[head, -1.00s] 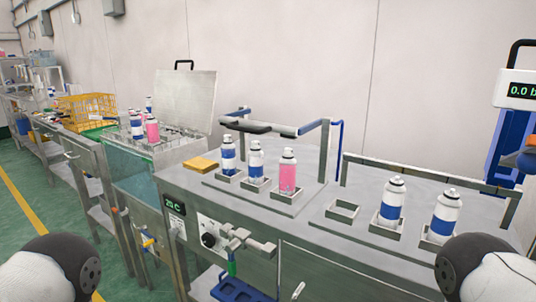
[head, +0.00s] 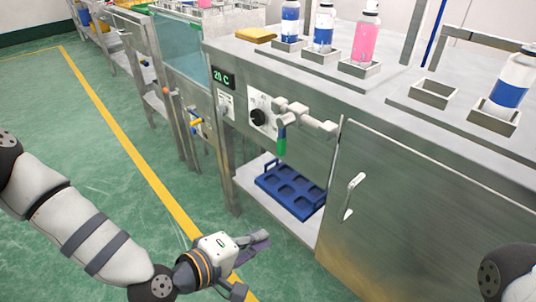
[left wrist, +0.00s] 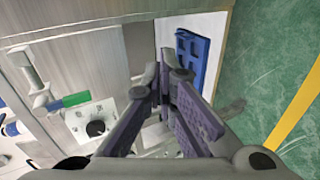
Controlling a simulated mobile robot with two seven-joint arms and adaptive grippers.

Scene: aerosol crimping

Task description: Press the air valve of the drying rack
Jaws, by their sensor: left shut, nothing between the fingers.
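The valve with a green handle (head: 282,143) hangs from a grey pipe on the front of the steel cabinet (head: 300,105). The green handle points down; it also shows in the left wrist view (left wrist: 75,100). The drying rack holds cans, including a pink one (head: 366,42), in square holders on the cabinet top. My left gripper (head: 258,244) is shut and empty, low over the floor in front of the cabinet, below and apart from the valve. Its purple-grey fingers (left wrist: 163,85) fill the middle of the left wrist view. My right gripper is out of view.
A blue tray (head: 290,188) lies on the open shelf under the valve. A black knob (head: 257,117) and a 20 C display (head: 223,77) are left of the valve. A cabinet door handle (head: 353,195) sticks out at the right. The green floor is clear.

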